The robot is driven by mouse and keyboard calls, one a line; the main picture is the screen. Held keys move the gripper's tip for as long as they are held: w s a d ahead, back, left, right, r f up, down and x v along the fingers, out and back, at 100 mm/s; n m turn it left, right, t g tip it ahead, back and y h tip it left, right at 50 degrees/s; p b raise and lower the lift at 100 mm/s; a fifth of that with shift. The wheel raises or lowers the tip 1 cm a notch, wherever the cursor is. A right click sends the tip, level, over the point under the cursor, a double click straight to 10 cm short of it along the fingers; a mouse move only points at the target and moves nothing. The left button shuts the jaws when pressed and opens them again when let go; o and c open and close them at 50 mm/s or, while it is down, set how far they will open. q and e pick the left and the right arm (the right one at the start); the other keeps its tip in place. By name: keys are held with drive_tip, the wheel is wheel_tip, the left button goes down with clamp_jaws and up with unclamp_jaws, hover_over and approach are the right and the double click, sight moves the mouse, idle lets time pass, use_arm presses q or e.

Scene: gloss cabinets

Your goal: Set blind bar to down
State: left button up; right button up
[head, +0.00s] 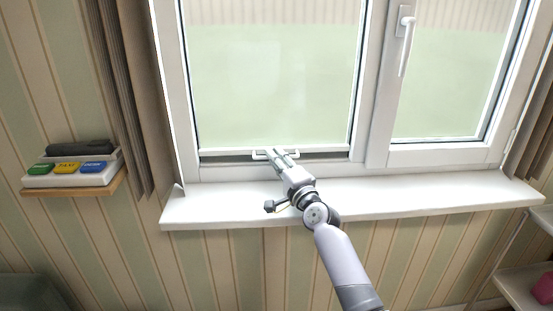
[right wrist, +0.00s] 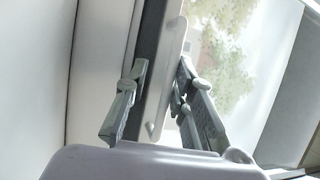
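The left window pane is covered by a pale green blind (head: 275,80). Its white blind bar (head: 225,151) runs level near the bottom of the pane, with a narrow dark strip under it. A small white handle (head: 257,155) sits at the bar's middle. My right gripper (head: 273,153) reaches up to this handle and partly hides it. In the right wrist view its two fingers (right wrist: 160,65) stand apart, with a white strip (right wrist: 167,75), seemingly the bar or its handle, between them. Contact is unclear. My left gripper is not in view.
A white sill (head: 420,197) juts out below the window, under my right arm. The right pane has a white window handle (head: 405,40). A small wall shelf (head: 75,187) with coloured buttons is at left.

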drive_tip(key=shift+o, duration=0.3)
drive_tip(key=shift+r, duration=0.15)
drive_tip(key=shift+s, duration=0.15)
drive_tip(key=v, duration=1.1)
drive_tip(key=shift+s+d, duration=0.15)
drive_tip(key=shift+s, duration=0.15)
drive_tip(key=shift+f, duration=0.2)
